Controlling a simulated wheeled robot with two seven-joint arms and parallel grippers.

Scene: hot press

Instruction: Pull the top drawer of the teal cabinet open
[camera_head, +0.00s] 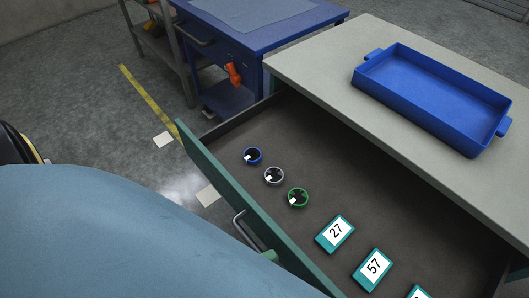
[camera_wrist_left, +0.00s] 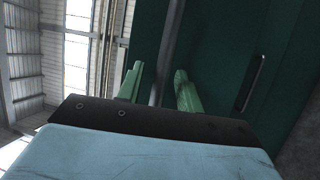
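The top drawer (camera_head: 225,190) of the teal cabinet is pulled well out, with its dark inside in view. Its grey bar handle (camera_head: 240,228) is on the outside of the front panel. My left arm covers the lower left of the head view, and a light green fingertip of my left gripper (camera_head: 269,256) shows at the handle. In the left wrist view my left gripper (camera_wrist_left: 159,68) has its two green fingers apart, with a grey bar (camera_wrist_left: 167,45) between them and gaps visible on both sides. My right gripper is not in view.
The drawer holds three round items (camera_head: 274,176) and several numbered teal blocks (camera_head: 335,233). A blue tray (camera_head: 385,85) sits on the cabinet's grey top (camera_head: 310,68). A blue workbench (camera_head: 265,40) stands behind. Another handle (camera_wrist_left: 251,83) shows on the teal front.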

